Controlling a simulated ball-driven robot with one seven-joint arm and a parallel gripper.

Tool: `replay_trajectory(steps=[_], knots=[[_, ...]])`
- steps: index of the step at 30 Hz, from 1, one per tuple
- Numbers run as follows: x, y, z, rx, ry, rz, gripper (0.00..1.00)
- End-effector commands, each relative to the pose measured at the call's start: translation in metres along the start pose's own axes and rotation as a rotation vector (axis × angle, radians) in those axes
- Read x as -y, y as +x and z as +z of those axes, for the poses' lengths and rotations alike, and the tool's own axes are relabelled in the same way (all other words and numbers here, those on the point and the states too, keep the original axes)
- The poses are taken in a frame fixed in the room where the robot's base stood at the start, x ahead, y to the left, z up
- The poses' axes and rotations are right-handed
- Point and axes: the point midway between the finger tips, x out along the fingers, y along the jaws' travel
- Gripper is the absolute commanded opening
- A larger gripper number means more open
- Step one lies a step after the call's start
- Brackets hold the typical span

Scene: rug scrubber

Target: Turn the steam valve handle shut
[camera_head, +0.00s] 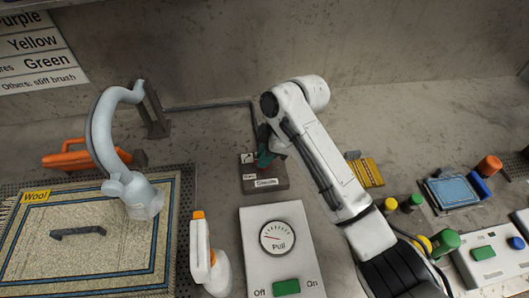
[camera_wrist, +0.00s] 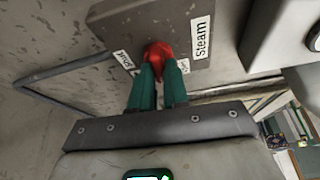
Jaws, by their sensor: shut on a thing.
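The steam valve is a dark box (camera_head: 264,182) on the counter by the back wall, with a white label on its front. In the wrist view the box (camera_wrist: 120,25) carries a "Steam" label (camera_wrist: 201,38), a "Shut" label (camera_wrist: 122,61) and a partly hidden label at the right of the fingers. The red valve handle (camera_wrist: 158,52) shows between and beyond the green fingertips. My gripper (camera_wrist: 158,78) is shut on the handle. In the head view my gripper (camera_head: 264,156) is at the top of the box. The handle's exact angle is hidden by the fingers.
A gauge box with "Off" and "On" (camera_head: 260,220) and a spray bottle (camera_head: 205,262) stand in front. A rug (camera_head: 80,268) with a pale curved scrubber (camera_head: 128,190) lies left. A yellow pad (camera_head: 368,172), bottles and a blue tray (camera_head: 450,192) are right.

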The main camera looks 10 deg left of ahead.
Motion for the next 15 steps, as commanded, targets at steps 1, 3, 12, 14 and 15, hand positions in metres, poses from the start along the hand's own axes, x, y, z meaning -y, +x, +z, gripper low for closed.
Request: replay_trajectory(steps=[1, 3, 12, 14, 15], knots=[[0.0011, -0.0027, -0.0016, -0.002, 0.028, 0.009, 0.0], [0.0012, -0.0033, -0.0024, -0.002, 0.074, 0.03, 0.0], [0.0023, -0.0038, -0.0033, -0.002, 0.327, 0.134, 0.0], [0.0026, -0.0036, -0.0028, -0.001, 0.38, 0.155, 0.0], [0.0024, -0.0038, -0.0031, -0.002, 0.415, 0.17, 0.0]])
